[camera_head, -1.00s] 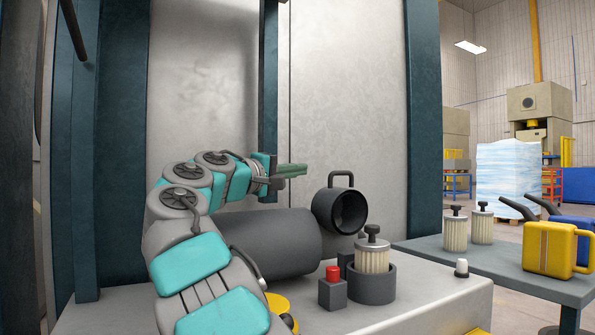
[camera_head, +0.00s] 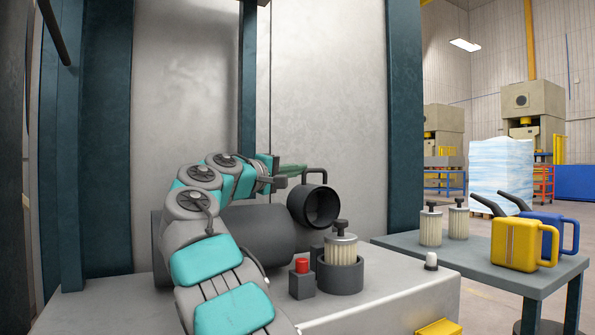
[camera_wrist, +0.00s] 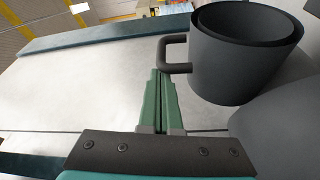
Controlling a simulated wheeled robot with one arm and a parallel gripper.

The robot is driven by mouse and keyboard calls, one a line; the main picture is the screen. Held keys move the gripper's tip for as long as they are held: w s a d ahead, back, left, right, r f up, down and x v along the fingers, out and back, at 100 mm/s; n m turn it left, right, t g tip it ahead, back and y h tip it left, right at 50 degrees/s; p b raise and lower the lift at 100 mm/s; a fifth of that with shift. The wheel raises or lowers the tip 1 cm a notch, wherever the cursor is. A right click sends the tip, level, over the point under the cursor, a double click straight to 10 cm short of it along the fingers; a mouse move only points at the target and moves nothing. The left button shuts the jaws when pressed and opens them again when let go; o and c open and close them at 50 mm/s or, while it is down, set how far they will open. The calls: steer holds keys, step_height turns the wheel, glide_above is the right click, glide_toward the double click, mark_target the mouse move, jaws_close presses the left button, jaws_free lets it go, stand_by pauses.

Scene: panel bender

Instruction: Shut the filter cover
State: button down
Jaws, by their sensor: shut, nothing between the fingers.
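The filter cover (camera_head: 315,206) is a dark grey cup with a bar handle (camera_head: 318,174). It stands open, tipped on its side with its hollow mouth facing out, above and behind the filter housing (camera_head: 340,279). A pale pleated filter (camera_head: 341,251) with a dark knob sits upright in the housing. My gripper (camera_head: 304,168) is shut and empty, its green fingers at the handle's left side. In the wrist view the fingertips (camera_wrist: 160,74) are just beside the handle (camera_wrist: 170,54) of the cover (camera_wrist: 235,65); I cannot tell whether they touch.
A dark cylinder (camera_head: 230,241) lies behind my arm. A side table (camera_head: 480,258) holds two filters, a yellow can (camera_head: 516,245) and a blue can (camera_head: 555,235).

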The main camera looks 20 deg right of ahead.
steer(key=s+d+f+m+h+b, duration=0.1)
steer(key=s+f+m+b, duration=0.1)
steer(key=s+m+b, duration=0.3)
steer(key=s+d+f+m+g+h+b, duration=0.1)
steer(key=s+d+f+m+h+b, duration=0.1)
steer(key=s+m+b, duration=0.3)
steer(key=shift+s+f+b, duration=0.15)
steer(key=shift+s+b, duration=2.2)
steer(key=shift+b, duration=1.5)
step_height(320, 180, up, 4)
steer(key=p, duration=0.3)
steer(key=w+v, duration=0.2)
steer(key=v, duration=0.8)
steer(key=shift+a+f+b, duration=0.25)
steer(key=shift+f+b, duration=0.1)
steer(key=shift+b, duration=0.05)
